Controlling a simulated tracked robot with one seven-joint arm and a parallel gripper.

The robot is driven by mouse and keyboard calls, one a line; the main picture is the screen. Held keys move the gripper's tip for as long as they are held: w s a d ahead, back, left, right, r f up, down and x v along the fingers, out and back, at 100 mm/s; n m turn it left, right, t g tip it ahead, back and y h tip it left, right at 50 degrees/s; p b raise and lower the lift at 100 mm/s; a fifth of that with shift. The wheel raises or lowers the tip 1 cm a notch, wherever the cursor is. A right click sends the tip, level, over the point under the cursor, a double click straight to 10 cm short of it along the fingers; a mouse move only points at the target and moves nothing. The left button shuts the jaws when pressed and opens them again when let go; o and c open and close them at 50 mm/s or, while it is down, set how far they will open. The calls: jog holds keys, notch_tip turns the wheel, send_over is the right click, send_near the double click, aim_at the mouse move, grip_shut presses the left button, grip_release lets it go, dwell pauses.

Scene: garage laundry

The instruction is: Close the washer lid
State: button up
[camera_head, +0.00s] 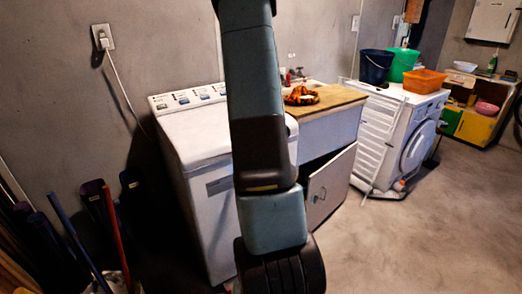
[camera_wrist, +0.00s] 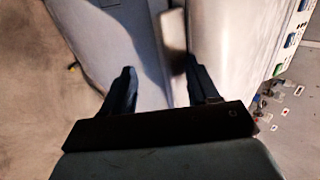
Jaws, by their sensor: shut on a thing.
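The white top-loading washer (camera_head: 208,215) stands against the wall in the head view, partly hidden behind my arm. Its lid (camera_head: 200,130) looks down and level on the top, though my arm covers its right part. In the wrist view the pale lid (camera_wrist: 232,45) is at right and the shaded front (camera_wrist: 110,40) is at left. My gripper (camera_wrist: 162,80) has its two dark fingers apart, with the lid's front edge between them. The exact contact is in shadow. My gripper is hidden in the head view.
A sink cabinet (camera_head: 325,135) with an open door (camera_head: 330,188) stands right of the washer. Beyond it are a white rack (camera_head: 378,145) and a front-loading machine (camera_head: 415,135). Long-handled tools (camera_head: 105,235) lean at left. The floor at right is clear.

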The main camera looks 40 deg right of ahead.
jog(key=v, duration=1.3)
jog(key=shift+s+r, duration=0.2)
jog(key=shift+s, duration=0.05)
jog(key=shift+a, duration=0.1)
jog(key=w+a+r+n+g+y, duration=0.1)
jog(key=a+r+n+y, duration=0.35)
jog(key=a, duration=0.65)
jog(key=w+a+r+n+y, duration=0.1)
jog(key=a+r+n, duration=0.55)
jog(key=a, duration=0.35)
jog(key=s+a+r+n+g+h, duration=0.1)
jog(key=s+a+r+n+h, duration=0.1)
jog(key=s+a+r+n, duration=0.2)
jog(key=s+a+r+n+g+h, duration=0.1)
jog(key=s+a+r+n, duration=0.3)
jog(key=s, duration=0.5)
jog(key=shift+a+r+n+h, duration=0.45)
jog(key=shift+a+h, duration=0.1)
jog(key=shift+a, duration=0.55)
